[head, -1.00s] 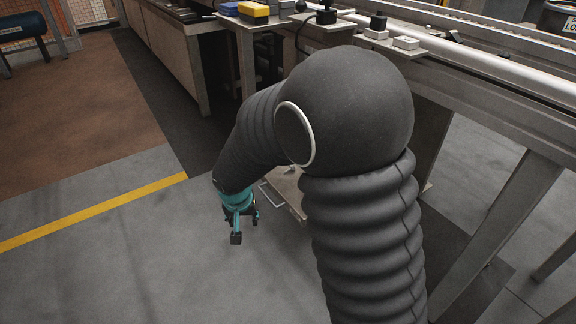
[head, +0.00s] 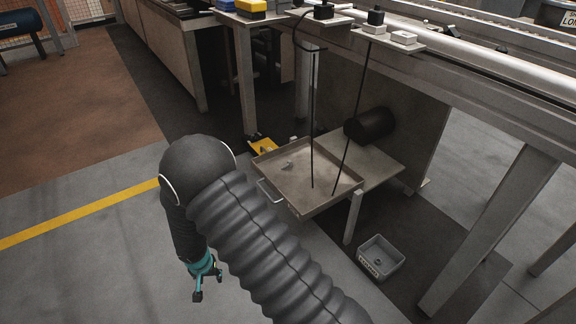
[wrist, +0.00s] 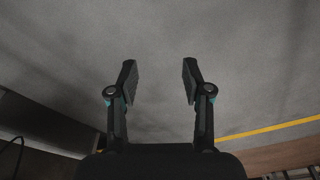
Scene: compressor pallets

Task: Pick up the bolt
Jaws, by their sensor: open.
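My gripper (wrist: 159,82) is open and empty in the wrist view, with bare grey floor beyond its fingers. No bolt shows in the wrist view.
A small grey labelled bin (head: 366,267) stands on the floor, with a small dark thing inside. A black cylinder (head: 370,125) lies behind the tray. Two dark cables hang down across the tray. A bench leg (head: 492,228) stands at right.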

